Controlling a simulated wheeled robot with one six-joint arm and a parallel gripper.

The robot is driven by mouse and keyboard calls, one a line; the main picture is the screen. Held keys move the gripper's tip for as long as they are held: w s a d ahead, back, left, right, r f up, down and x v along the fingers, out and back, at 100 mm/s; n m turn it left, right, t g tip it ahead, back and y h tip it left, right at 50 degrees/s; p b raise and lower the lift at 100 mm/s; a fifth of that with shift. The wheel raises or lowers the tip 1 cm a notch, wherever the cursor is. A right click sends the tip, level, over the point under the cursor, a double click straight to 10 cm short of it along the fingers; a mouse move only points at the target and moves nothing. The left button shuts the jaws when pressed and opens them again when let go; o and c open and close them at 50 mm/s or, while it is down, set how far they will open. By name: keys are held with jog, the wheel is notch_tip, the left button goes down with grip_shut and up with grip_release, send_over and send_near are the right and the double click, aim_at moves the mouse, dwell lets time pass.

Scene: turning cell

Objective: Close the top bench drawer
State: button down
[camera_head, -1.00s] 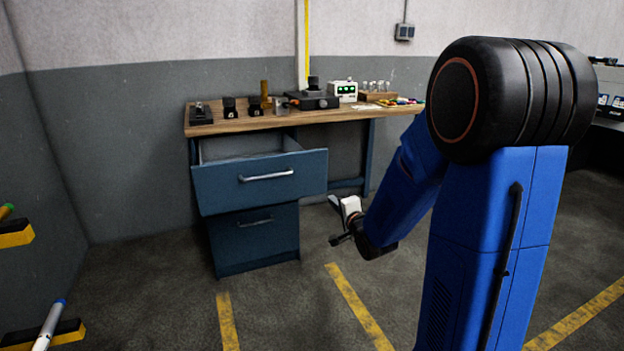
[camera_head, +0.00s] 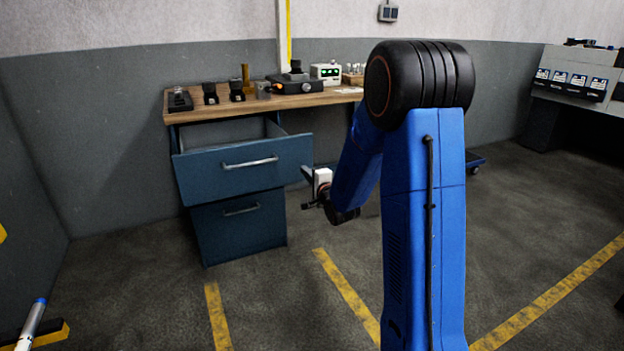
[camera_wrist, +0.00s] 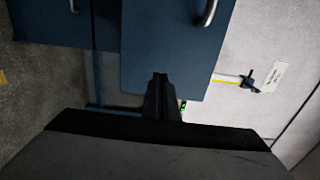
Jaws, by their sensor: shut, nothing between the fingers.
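The top bench drawer (camera_head: 245,165) is pulled well out of the blue cabinet under the wooden bench. Its blue front has a silver bar handle (camera_head: 250,163), and its open interior shows behind. In the wrist view, the drawer front (camera_wrist: 175,50) fills the upper middle, turned sideways, with its handle (camera_wrist: 208,12) at the top edge. My gripper (camera_wrist: 160,78) is shut and empty, its fingertips overlapping the near edge of that front. In the head view my gripper (camera_head: 306,174) is just right of the drawer front. I cannot tell whether they touch.
The lower drawer (camera_head: 240,228) is closed. The bench top (camera_head: 225,107) holds tool holders, a black device and a green-lit box. The floor in front has yellow lines (camera_head: 347,297) and is clear. A rack with a white tube (camera_head: 33,325) stands at the lower left.

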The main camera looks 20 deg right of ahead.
aim_at(298, 163)
jog(key=shift+w, duration=2.15)
